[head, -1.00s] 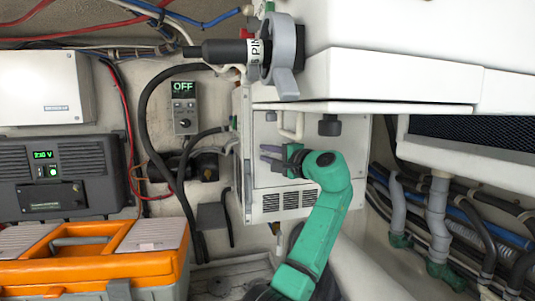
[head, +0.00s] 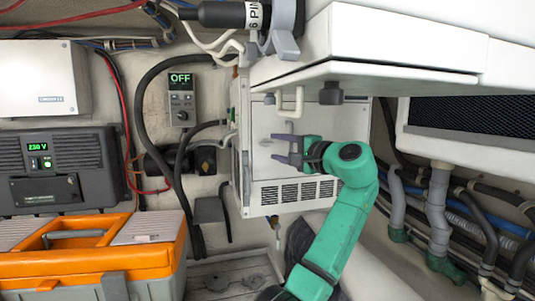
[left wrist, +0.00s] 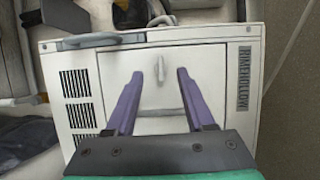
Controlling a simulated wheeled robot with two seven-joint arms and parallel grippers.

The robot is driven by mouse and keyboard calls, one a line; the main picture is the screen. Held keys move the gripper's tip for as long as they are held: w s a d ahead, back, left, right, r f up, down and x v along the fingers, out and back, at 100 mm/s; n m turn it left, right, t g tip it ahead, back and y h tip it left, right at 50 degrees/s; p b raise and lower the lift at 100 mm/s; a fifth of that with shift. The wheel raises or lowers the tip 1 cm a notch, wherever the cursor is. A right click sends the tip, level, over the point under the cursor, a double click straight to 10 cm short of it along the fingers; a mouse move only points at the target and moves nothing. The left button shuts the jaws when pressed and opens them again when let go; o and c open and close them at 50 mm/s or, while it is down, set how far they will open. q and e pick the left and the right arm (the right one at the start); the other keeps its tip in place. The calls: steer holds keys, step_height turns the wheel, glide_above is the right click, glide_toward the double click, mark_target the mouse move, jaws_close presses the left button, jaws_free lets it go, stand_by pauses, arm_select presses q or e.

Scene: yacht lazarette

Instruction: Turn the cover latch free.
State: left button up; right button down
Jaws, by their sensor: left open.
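The cover latch (left wrist: 161,70) is a small pale upright handle on the square cover panel (left wrist: 112,90) of a white box, seen in the left wrist view. My left gripper (left wrist: 160,74) is open, with its two purple fingers on either side of the latch in that picture. I cannot tell how far the fingertips are from the panel. In the head view my left gripper (head: 279,148) points left in front of the white box (head: 258,172), and the latch is not clear there. My right gripper is not in view.
A white overhanging unit (head: 385,68) is above my left arm. A grey bar handle (left wrist: 95,41) runs along the box edge. Pipes and hoses (head: 438,215) are at the right. An orange toolbox (head: 95,255) and a grey power unit (head: 60,165) are at the left.

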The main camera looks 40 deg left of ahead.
arm_select(q)
steer(key=b+v, duration=0.2)
steer(key=v, duration=0.7)
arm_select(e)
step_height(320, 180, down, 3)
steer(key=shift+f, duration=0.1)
